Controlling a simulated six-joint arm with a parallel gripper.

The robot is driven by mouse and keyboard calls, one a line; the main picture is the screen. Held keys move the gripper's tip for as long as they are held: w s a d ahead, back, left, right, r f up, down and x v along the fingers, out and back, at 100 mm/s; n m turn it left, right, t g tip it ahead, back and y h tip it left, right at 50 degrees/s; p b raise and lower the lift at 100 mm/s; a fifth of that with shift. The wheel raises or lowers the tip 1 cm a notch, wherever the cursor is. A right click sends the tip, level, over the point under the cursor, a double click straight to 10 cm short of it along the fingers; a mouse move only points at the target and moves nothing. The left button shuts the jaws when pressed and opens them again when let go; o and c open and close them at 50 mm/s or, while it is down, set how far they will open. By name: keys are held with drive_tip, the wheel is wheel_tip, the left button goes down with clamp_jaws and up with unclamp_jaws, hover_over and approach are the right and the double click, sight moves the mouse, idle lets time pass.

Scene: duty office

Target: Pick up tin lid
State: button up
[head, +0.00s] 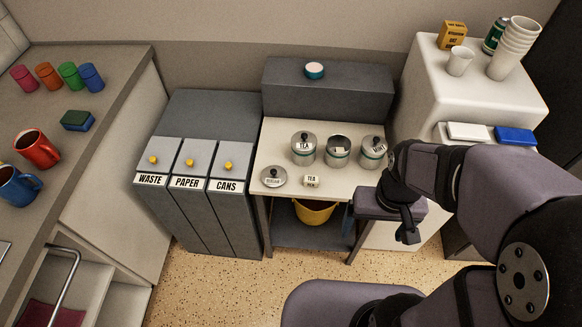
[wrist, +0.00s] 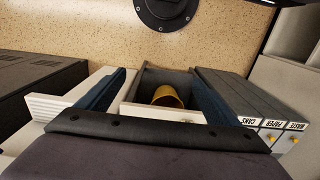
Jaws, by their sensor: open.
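The tin lid (head: 274,177), a round metallic disc with a dark knob, lies on the pale tabletop at its front left. Behind it stand a lidded tea tin (head: 303,150), an open tin (head: 337,152) without a lid and another lidded tin (head: 372,153). My gripper (head: 376,218) hangs by the table's front right corner, to the right of the loose lid and apart from it. In the wrist view my gripper (wrist: 158,95) shows its two blue fingers spread wide with nothing held between them. I cannot make out the lid there.
A yellow bucket (head: 314,212) sits on the shelf below. Labelled bins (head: 188,185) stand left of the table (head: 283,137); a white cabinet (head: 425,75) stands right.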

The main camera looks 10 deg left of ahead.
drive_tip(key=shift+a, duration=0.1)
drive_tip(key=n+t+y+b, duration=0.1)
drive_tip(key=n+t+b, duration=0.2)
drive_tip(key=n, duration=0.2)
approach(274, 175)
drive_tip(key=shift+f, duration=0.9)
drive_tip(key=shift+w, duration=0.35)
drive_tip(key=shift+m, duration=0.3)
drive_tip(key=shift+f, duration=0.15)
